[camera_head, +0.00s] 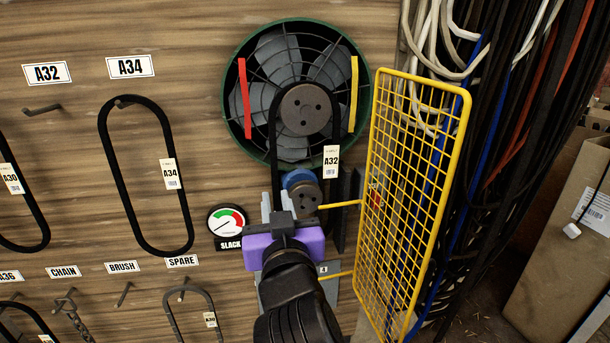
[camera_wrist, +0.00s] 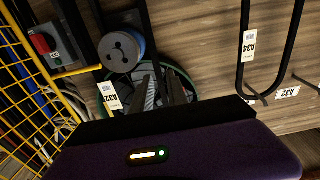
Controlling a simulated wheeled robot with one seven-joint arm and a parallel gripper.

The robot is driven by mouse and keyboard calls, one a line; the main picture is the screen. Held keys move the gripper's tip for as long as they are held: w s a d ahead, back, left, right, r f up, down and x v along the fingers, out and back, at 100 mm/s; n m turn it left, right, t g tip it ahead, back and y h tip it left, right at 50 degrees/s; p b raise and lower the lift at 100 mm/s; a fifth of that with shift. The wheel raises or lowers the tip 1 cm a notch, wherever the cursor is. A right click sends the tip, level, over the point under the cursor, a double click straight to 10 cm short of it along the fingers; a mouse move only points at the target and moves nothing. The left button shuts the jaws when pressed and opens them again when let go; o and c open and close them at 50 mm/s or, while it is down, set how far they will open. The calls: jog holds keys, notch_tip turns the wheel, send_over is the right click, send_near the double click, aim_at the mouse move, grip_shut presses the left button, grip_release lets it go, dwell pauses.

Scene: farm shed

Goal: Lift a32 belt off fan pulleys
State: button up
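The black A32 belt (camera_head: 275,165) runs around the large upper fan pulley (camera_head: 304,110) and down toward the small lower pulley (camera_head: 304,194). Its white A32 tag (camera_head: 331,161) hangs on the right run. The tag also shows in the wrist view (camera_wrist: 109,96), near the lower pulley (camera_wrist: 121,52). My purple gripper (camera_head: 278,205) is just below and left of the lower pulley and hides part of the belt's lower end. I see no belt held in it. The A32 label (camera_head: 47,73) is above an empty peg (camera_head: 42,109).
A yellow mesh guard (camera_head: 412,200) stands swung out to the right of the pulleys. A slack gauge (camera_head: 227,221) is left of my gripper. The A34 belt (camera_head: 118,185) hangs farther left. A red-and-green switch box (camera_wrist: 48,47) shows beside the guard in the wrist view.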

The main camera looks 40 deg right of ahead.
aim_at(276, 188)
jog(key=x, duration=0.2)
jog(key=p+x, duration=0.1)
jog(key=x, duration=0.2)
jog(key=f+x, duration=0.1)
jog(key=x, duration=0.1)
jog(key=shift+w+d+p, duration=0.2)
jog(key=shift+d+p, duration=0.1)
jog(key=shift+d, duration=0.1)
jog(key=shift+c, duration=0.5)
grip_shut()
